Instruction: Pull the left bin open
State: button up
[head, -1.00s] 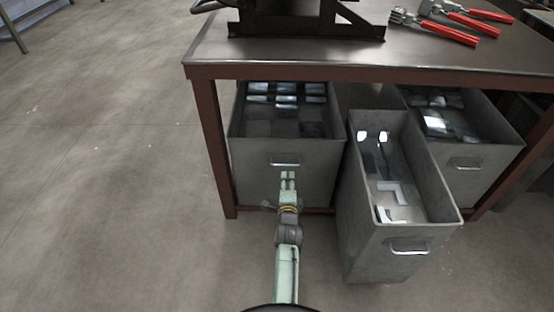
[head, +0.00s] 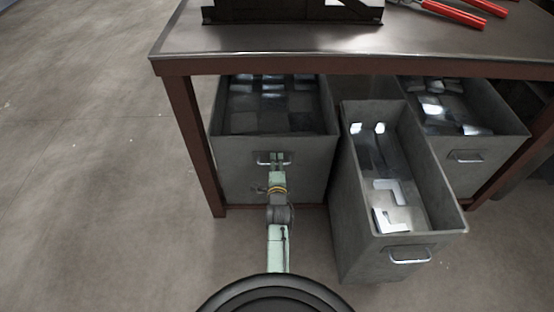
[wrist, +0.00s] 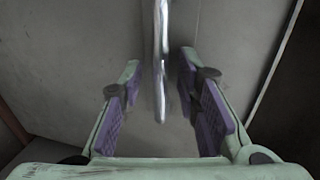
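The left bin (head: 235,172) is a grey metal bin under the workbench, with dark and shiny plates inside. Its handle (head: 261,163) is a metal bar on the front face, partly hidden by my gripper. My gripper (head: 276,156) is at the handle in the head view. In the wrist view the handle (wrist: 161,60) runs upright between the two purple-padded fingers of my gripper (wrist: 158,90). The fingers are apart, with a gap on each side of the bar.
The middle bin (head: 345,215) stands pulled out to the right of my arm, with L-shaped pieces inside. A right bin (head: 480,180) sits under the workbench (head: 330,62). A table leg (head: 195,145) stands left of the left bin. The floor (head: 80,200) to the left is clear.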

grip_shut()
dwell(0.4)
dwell(0.5)
